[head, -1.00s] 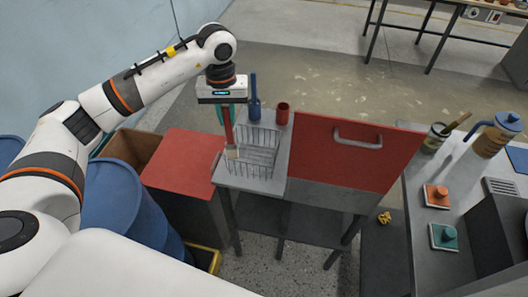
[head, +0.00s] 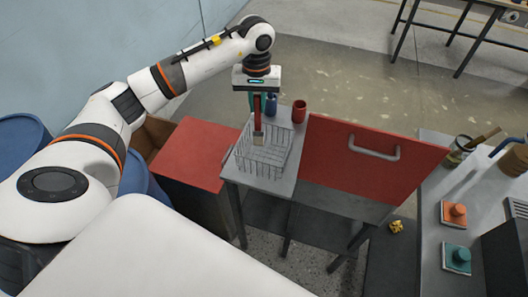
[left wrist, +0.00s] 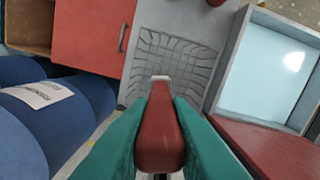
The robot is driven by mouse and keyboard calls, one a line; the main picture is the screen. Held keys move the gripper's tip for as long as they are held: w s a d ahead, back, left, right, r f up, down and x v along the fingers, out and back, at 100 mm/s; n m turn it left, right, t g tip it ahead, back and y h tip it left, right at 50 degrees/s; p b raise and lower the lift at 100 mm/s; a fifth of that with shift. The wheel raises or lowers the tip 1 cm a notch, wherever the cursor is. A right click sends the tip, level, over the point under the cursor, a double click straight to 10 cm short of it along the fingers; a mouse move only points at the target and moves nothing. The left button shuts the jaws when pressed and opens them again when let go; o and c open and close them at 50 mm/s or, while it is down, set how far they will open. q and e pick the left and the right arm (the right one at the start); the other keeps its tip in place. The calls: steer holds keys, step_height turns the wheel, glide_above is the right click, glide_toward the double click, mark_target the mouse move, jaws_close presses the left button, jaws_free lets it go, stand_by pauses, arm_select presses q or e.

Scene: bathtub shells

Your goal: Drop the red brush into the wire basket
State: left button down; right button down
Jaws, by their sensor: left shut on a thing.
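The red brush (head: 258,116) hangs upright from my left gripper (head: 257,99), pale bristle end down. The wire basket (head: 265,162) stands on the grey side table directly below. In the head view the bristle end overlaps the back part of the basket; I cannot tell whether it is below the rim. In the left wrist view the teal fingers of my left gripper (left wrist: 160,120) are shut on the brush's red handle (left wrist: 160,140), and the brush's tip points at the basket (left wrist: 172,65). My right gripper is out of view.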

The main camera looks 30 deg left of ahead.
arm_select(q)
step_height(320, 180, down, 2)
steer(key=shift+w+f, duration=0.1)
steer(key=c, duration=1.3)
jaws_free()
steer(key=shift+o, duration=0.2)
step_height(320, 180, up, 11)
steer(key=shift+r+b, duration=0.2)
steer(key=shift+b, duration=1.05)
steer(key=shift+r, duration=0.45)
